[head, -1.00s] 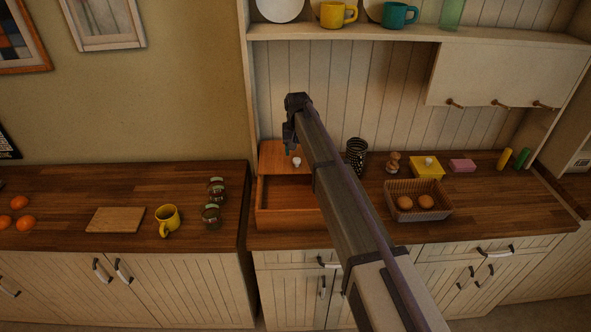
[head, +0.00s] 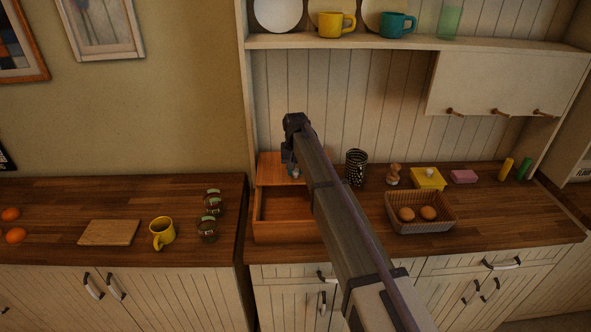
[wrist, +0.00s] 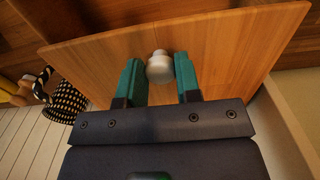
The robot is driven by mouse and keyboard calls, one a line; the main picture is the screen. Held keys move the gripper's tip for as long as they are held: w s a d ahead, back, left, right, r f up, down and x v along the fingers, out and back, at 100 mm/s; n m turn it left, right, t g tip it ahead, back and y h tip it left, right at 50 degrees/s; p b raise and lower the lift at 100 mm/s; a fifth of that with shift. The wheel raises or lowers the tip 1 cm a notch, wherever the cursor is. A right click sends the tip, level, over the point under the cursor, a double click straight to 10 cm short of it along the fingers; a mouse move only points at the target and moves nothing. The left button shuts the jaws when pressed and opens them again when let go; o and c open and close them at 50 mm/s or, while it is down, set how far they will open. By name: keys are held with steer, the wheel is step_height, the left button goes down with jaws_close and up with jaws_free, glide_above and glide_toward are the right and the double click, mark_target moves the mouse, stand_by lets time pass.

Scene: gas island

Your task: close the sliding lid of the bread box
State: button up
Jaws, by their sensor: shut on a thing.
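The wooden bread box (head: 284,231) stands on the counter left of my arm, its front part open and its inside empty where I can see it. Its sliding lid (head: 270,166) is at the back of the box, and the lid's wooden panel (wrist: 225,45) fills the upper wrist view. A white round knob (wrist: 159,67) stands on the lid. My gripper (head: 292,170) is down at the lid, its teal fingers (wrist: 159,80) shut on the knob from both sides. My arm hides the box's right side in the head view.
A shelf (head: 400,43) runs above. Jars (head: 207,229) stand to the left.

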jaws_close()
steer(key=shift+s, duration=0.1)
steer(key=s+d, duration=0.2)
steer(key=s, duration=1.3)
steer(key=shift+s, duration=0.3)
steer(key=o, duration=1)
jaws_free()
steer(key=shift+w, duration=0.15)
steer(key=shift+r, duration=0.1)
step_height(320, 180, up, 11)
steer(key=p, duration=1.1)
steer(key=shift+f, duration=0.2)
